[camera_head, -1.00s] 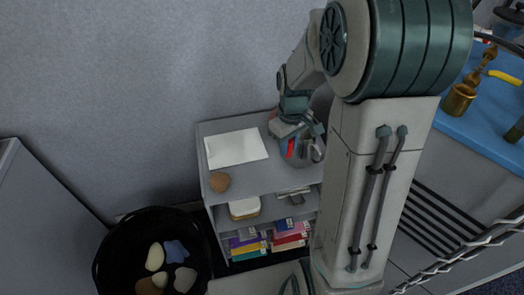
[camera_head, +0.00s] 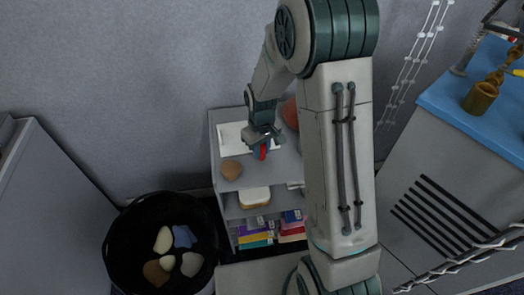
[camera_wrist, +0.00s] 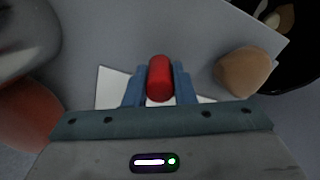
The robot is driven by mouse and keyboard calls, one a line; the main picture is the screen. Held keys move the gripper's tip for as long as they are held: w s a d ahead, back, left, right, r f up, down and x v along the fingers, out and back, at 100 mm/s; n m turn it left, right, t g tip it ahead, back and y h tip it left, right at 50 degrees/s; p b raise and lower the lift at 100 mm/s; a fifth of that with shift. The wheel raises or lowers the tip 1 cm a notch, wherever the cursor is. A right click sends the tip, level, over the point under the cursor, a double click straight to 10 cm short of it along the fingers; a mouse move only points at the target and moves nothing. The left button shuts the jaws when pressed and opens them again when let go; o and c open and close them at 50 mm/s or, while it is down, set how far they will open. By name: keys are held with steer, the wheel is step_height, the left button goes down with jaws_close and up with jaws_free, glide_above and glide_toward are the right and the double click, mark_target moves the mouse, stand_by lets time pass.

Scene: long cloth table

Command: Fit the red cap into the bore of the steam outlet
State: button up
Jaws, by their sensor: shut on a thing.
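My gripper (camera_head: 262,149) is shut on the red cap (camera_wrist: 160,79), a short rounded red piece between its two blue fingers in the wrist view. The red cap also shows in the head view (camera_head: 263,152), just below the fingers. My gripper holds it above the top of the grey shelf unit, near the white sheet. I cannot make out the steam outlet or its bore for certain in either view. A brass piece (camera_head: 480,98) with an open round end stands on the blue-topped counter (camera_head: 450,98) at the right.
The shelf unit (camera_head: 216,150) bears the white sheet (camera_head: 230,138), a brown lump (camera_head: 231,170) and a reddish round thing (camera_head: 290,112). Books fill its lower shelf. A black bin (camera_head: 118,245) stands at the left. My arm hides the shelf's right side.

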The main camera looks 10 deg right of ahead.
steer(key=shift+f, duration=0.6)
steer(key=shift+f, duration=0.1)
steer(key=shift+f, duration=0.15)
steer(key=o, duration=1)
steer(key=shift+c, duration=0.2)
